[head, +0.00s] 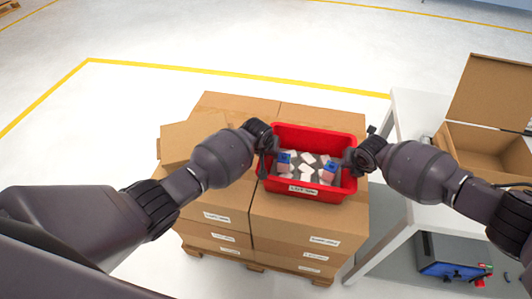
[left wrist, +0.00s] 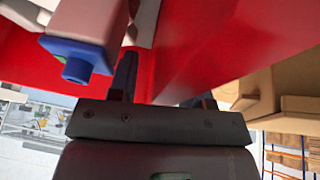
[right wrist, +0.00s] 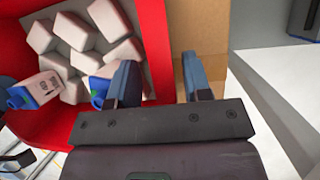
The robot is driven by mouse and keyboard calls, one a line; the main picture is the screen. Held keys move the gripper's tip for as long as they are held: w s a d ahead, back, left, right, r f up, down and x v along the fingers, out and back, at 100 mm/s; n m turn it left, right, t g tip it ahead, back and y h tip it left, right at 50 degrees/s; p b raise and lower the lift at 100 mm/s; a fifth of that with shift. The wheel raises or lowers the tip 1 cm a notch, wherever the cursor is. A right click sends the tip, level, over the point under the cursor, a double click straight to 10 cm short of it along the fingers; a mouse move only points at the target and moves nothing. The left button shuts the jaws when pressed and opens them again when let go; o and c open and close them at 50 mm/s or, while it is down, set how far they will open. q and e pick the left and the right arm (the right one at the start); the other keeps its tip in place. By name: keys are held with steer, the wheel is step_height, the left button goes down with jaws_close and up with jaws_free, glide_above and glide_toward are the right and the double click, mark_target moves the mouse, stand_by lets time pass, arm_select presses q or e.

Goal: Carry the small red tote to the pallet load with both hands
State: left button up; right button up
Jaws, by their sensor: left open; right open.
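The small red tote (head: 312,134) rests on top of the pallet load, a stack of cardboard boxes (head: 298,236). Inside the tote are several white blocks (head: 307,158) and bottles with blue caps (head: 330,172). My left gripper (head: 266,163) is open at the tote's left end; in the left wrist view the red wall (left wrist: 185,45) runs between its fingers. My right gripper (head: 350,161) is open at the right end; in the right wrist view its fingers (right wrist: 160,82) stand on either side of the red wall (right wrist: 157,40). I cannot tell whether the fingers touch the walls.
A wooden pallet (head: 255,268) lies under the boxes. A white table (head: 408,112) with an open cardboard box (head: 488,145) stands at the right, close to the load. A blue-grey case (head: 448,262) sits beneath it. Yellow-lined floor behind is clear.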

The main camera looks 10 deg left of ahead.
arm_select(q)
steer(key=shift+r, duration=0.1)
steer(key=v, duration=1.1)
steer(key=shift+s+a+r, duration=0.1)
steer(key=shift+s+r, duration=0.15)
steer(key=shift+s, duration=0.05)
arm_select(e)
steer(key=shift+d, duration=0.1)
steer(key=shift+v, duration=5.95)
